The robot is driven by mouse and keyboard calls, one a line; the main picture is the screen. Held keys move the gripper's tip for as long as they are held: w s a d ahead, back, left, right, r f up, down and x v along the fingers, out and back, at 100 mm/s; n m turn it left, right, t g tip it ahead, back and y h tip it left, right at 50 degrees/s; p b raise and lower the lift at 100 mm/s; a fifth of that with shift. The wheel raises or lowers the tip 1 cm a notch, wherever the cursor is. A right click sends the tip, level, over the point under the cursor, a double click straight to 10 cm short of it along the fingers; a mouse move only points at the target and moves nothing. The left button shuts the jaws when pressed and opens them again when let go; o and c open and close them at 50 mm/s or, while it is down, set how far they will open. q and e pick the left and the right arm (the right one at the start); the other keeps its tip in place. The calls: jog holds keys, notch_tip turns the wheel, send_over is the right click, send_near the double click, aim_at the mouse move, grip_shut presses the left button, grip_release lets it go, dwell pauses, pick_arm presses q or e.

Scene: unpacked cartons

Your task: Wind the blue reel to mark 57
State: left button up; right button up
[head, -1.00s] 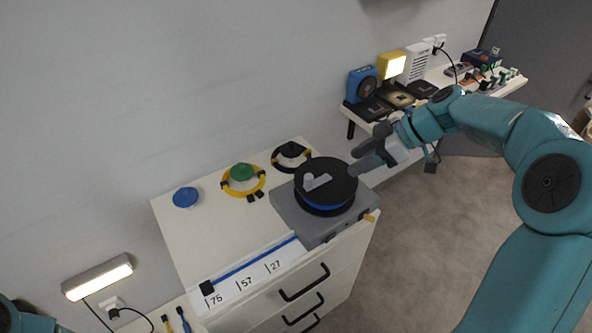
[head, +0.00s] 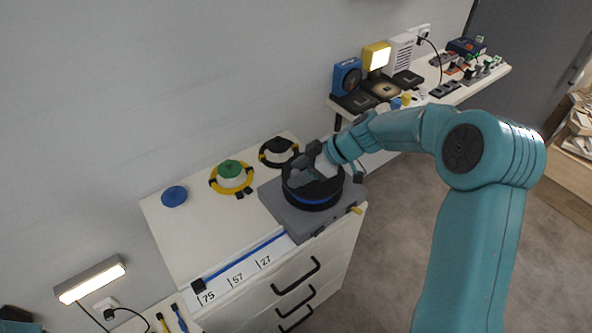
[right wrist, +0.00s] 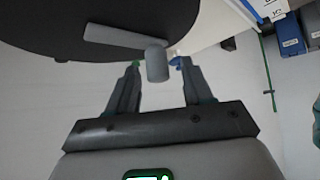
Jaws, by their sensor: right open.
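The blue reel (head: 318,203) is a black drum with a blue band, on a grey base (head: 290,222) atop the white cabinet. Its blue tape (head: 245,259) runs left to a black end block (head: 198,286), beside mark 75 on the white strip (head: 218,287). Mark 57 (head: 237,279) lies right of the block. My right gripper (head: 312,168) is open over the reel and hides part of its top. In the right wrist view the grey crank arm (right wrist: 112,37) shows, with its knob (right wrist: 157,66) between the open fingers.
A shelf (head: 470,89) with devices is at the back right. A lit lamp (head: 90,280) is at lower left.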

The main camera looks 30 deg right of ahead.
jog(key=shift+w+a+f, duration=0.35)
jog(key=shift+a+f, duration=0.05)
jog(key=shift+f, duration=0.1)
grip_shut()
jog(key=shift+f, duration=0.1)
